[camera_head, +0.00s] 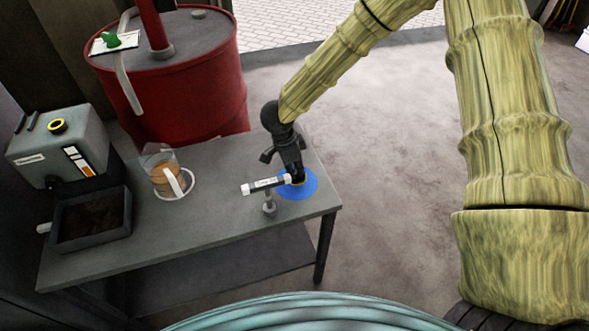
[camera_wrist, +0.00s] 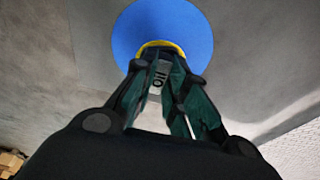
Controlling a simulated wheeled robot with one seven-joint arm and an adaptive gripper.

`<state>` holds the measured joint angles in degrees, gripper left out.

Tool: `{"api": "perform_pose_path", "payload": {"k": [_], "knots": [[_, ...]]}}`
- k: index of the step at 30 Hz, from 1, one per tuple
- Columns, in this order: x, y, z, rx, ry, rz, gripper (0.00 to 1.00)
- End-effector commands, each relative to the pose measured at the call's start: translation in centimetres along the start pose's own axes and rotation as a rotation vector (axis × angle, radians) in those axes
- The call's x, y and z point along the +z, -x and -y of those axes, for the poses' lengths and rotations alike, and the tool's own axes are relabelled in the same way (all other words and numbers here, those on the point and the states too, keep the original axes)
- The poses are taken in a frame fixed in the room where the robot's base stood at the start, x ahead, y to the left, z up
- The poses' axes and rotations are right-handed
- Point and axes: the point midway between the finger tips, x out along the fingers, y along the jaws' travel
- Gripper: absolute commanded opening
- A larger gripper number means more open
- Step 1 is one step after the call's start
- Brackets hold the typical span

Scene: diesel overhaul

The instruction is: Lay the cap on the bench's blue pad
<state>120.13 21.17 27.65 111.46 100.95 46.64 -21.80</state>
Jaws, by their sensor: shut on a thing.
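The cap (camera_wrist: 160,45) shows in the wrist view as a yellow rim with a dark body and a pale patch reading "Oil". My gripper (camera_wrist: 160,75) is shut on it, and the fingers hide most of it. The round blue pad (camera_wrist: 200,28) lies behind the cap in that view. In the head view, my gripper (camera_head: 296,178) is over the blue pad (camera_head: 308,190) near the right end of the bench (camera_head: 225,225). Whether the cap touches the pad cannot be told.
A labelled black-and-white bar on a small post (camera_head: 263,186) stands close to the pad's left. A jug of amber liquid (camera_head: 163,172), a grey machine with a yellow-ringed opening (camera_head: 58,145) and a dark tray (camera_head: 92,220) are further left. A red drum (camera_head: 190,85) stands behind the bench.

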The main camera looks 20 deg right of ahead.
Motion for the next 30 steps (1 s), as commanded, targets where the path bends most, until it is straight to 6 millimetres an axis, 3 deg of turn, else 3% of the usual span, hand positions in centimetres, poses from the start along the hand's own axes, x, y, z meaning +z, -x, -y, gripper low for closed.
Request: {"api": "perform_pose_path", "payload": {"k": [12, 13, 17, 30], "knots": [[0.15, -0.68, 0.01, 0.000, 0.000, 0.000, 0.00], [0.15, -0.68, 0.01, 0.000, 0.000, 0.000, 0.18], [0.15, -0.69, 0.01, 0.000, 0.000, 0.000, 0.40], [0.13, 0.17, 0.07, -0.001, -0.001, 0.000, 0.40]]}}
